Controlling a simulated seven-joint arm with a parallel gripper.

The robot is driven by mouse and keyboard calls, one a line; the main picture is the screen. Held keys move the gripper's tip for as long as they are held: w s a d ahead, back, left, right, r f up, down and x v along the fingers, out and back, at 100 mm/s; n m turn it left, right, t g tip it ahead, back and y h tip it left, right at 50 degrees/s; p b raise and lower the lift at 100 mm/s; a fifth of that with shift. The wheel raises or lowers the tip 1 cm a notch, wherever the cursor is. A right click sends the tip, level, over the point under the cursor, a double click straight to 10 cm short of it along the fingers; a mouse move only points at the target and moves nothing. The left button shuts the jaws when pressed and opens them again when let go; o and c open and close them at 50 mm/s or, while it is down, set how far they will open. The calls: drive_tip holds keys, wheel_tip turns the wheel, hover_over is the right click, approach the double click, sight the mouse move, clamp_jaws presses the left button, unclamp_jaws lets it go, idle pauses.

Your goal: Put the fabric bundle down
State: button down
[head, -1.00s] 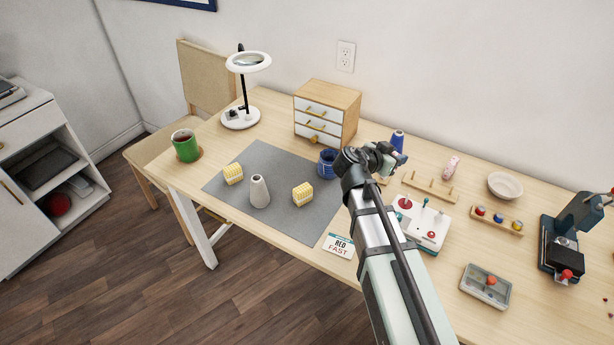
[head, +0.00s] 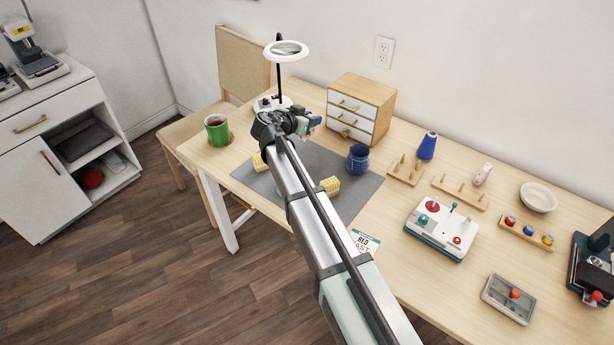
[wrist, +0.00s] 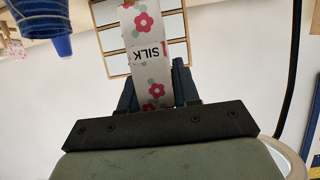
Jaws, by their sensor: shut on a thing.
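The fabric bundle (wrist: 148,65) shows in the wrist view as a white strip with pink flowers and a label reading SILK. My gripper (wrist: 155,88) is shut on it, one dark finger on each side. In the head view my gripper (head: 308,122) is over the back part of the grey mat (head: 347,204), left of the small drawer cabinet (head: 379,118). The bundle is mostly hidden there by my wrist. Whether it touches anything below cannot be seen.
The magnifier lamp (head: 289,49) stands close behind my gripper. A green mug (head: 217,132) is to the left and a blue pot (head: 358,160) to the right. Yellow blocks (head: 330,186) sit on the mat. A blue cone (head: 427,146) stands near several pegs.

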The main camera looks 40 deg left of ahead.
drive_tip(key=shift+s+a+f, duration=0.2)
drive_tip(key=shift+a+f, duration=0.2)
drive_tip(key=shift+f, duration=1.25)
drive_tip(key=shift+s+a+f, duration=0.15)
drive_tip(key=shift+a+f, duration=0.2)
drive_tip(key=shift+f, duration=1.35)
drive_tip(key=shift+s+a+f, duration=0.2)
drive_tip(key=shift+a+f, duration=0.2)
drive_tip(key=shift+f, duration=1.25)
drive_tip(key=c, duration=0.8)
unclamp_jaws()
drive_tip(key=shift+f, duration=0.15)
